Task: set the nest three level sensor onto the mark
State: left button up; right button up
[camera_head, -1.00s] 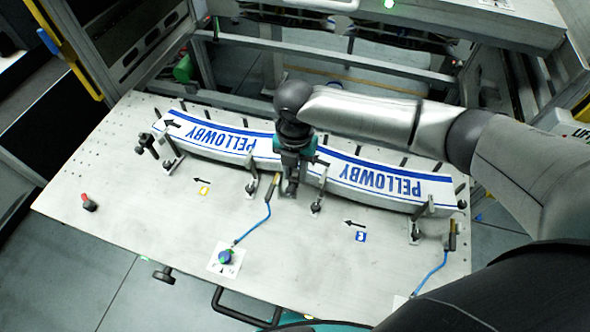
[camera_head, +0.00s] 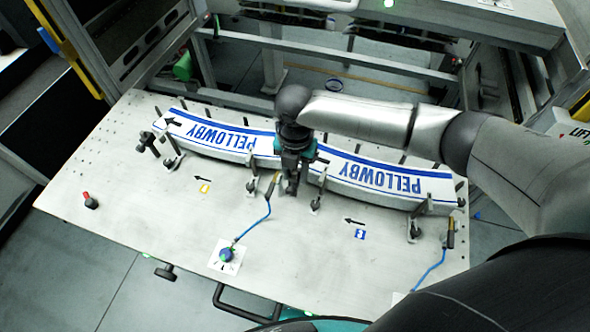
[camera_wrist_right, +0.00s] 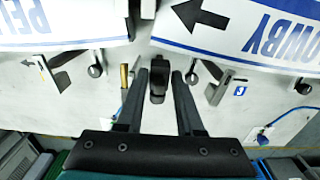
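My right gripper (camera_head: 291,188) points down at the table between the two curved panels. In the right wrist view its two fingers (camera_wrist_right: 161,80) stand apart, with a small dark part (camera_wrist_right: 157,86) between them; a gap shows on its sides. I cannot tell whether that part is a sensor or a clamp. A round blue piece (camera_head: 226,254) with a blue cable sits on a white marked card at the front. The right wrist view shows a second white card with a blue piece (camera_wrist_right: 262,134). Which is the nest three level sensor is unclear. My left gripper is not seen.
The left panel (camera_head: 222,137) and right panel (camera_head: 385,180), lettered PELLOWBY, lie along the back, with upright clamps (camera_head: 316,204) around them. Brass-coloured connectors (camera_head: 273,184) carry blue cables. A red-topped peg (camera_head: 90,200) stands at left. The table's (camera_head: 140,230) left front is clear.

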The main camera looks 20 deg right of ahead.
aim_at(296, 172)
jog(key=shift+o, duration=0.3)
jog(key=shift+r, duration=0.55)
notch_tip(296, 172, up, 14)
jog(key=p, duration=0.2)
